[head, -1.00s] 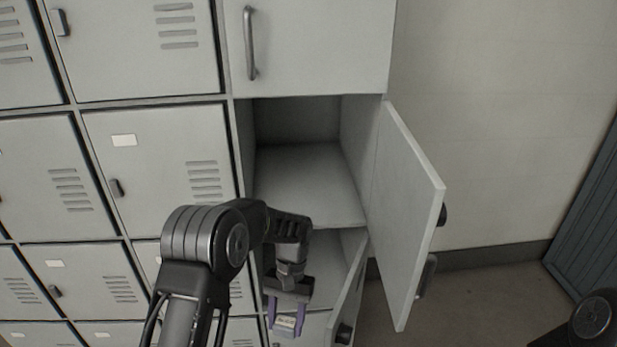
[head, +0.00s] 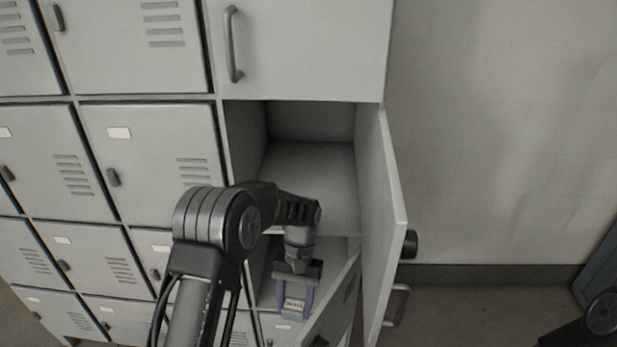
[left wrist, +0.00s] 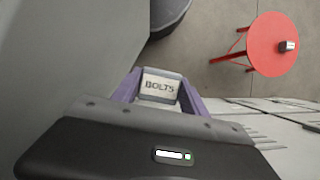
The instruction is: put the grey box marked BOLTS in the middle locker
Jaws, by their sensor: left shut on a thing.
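My left gripper (head: 296,299) is shut on the grey box marked BOLTS (head: 293,304), its purple fingers on either side. The box also shows in the left wrist view (left wrist: 160,87), with its label readable. In the head view the gripper points down in front of the lower open locker (head: 335,246). Above it is the middle locker (head: 318,170), open and empty on the part of its shelf that shows. Its door (head: 382,220) is swung out to the right. My right gripper is not in view; only a dark part of my right arm shows at the lower right.
The locker above has a shut door (head: 310,50) with a bar handle. The lower locker's door (head: 333,305) stands open close beside the held box. Shut lockers (head: 150,165) fill the left. A red round table (left wrist: 275,40) with a small object on it shows in the left wrist view.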

